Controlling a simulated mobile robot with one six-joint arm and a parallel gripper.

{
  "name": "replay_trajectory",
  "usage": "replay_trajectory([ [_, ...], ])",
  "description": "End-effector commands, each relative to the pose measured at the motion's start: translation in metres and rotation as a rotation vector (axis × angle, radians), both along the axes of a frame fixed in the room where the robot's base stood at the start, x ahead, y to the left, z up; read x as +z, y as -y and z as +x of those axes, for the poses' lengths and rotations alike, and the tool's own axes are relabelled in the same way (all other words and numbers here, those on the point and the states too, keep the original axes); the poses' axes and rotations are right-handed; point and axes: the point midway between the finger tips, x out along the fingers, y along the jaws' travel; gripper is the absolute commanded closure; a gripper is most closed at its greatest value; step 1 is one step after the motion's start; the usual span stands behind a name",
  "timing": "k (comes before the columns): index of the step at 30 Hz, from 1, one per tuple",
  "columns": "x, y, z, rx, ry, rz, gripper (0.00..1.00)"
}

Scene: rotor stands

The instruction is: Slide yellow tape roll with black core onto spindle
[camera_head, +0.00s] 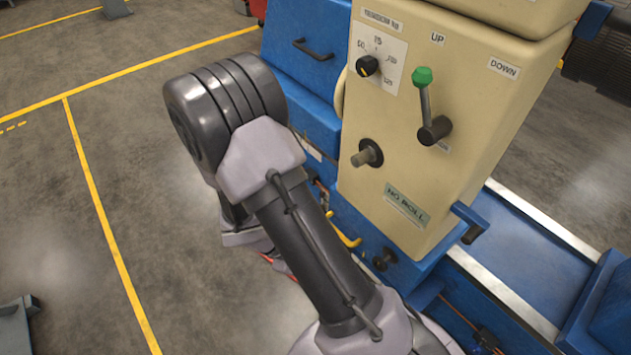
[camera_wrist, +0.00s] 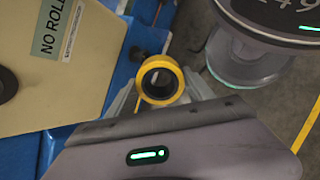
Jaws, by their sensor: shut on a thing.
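The yellow tape roll with a black core (camera_wrist: 160,61) shows in the wrist view, its open bore facing the camera. My gripper (camera_wrist: 162,88) is shut on it, with a grey finger at each side. The spindle (camera_head: 362,157) is a short grey peg with a dark round collar on the front of the cream cabinet, above the "NO ROLL" label. In the wrist view a dark round part, cut by the left edge, seems to be its collar. The roll is apart from the cabinet face. In the head view my arm hides the gripper, and I cannot make out the roll.
The cream cabinet (camera_head: 460,110) also carries a green-knobbed lever (camera_head: 424,95) and a black selector knob (camera_head: 367,66) above the spindle. The blue machine base (camera_head: 310,50) lies behind and below. Grey floor with yellow lines is open on the left.

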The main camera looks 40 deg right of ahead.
Motion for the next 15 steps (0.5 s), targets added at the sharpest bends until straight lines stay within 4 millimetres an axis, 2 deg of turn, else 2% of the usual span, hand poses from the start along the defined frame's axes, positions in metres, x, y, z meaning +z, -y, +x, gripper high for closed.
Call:
replay_trajectory([
  [3, 0.020, 0.039, 0.014, 0.130, -0.092, -0.220, 0.75],
  [7, 0.054, 0.072, 0.046, 0.265, -0.152, -0.456, 0.75],
  [10, 0.082, 0.085, 0.074, 0.355, -0.168, -0.603, 0.75],
  [15, 0.117, 0.089, 0.111, 0.471, -0.161, -0.760, 0.75],
])
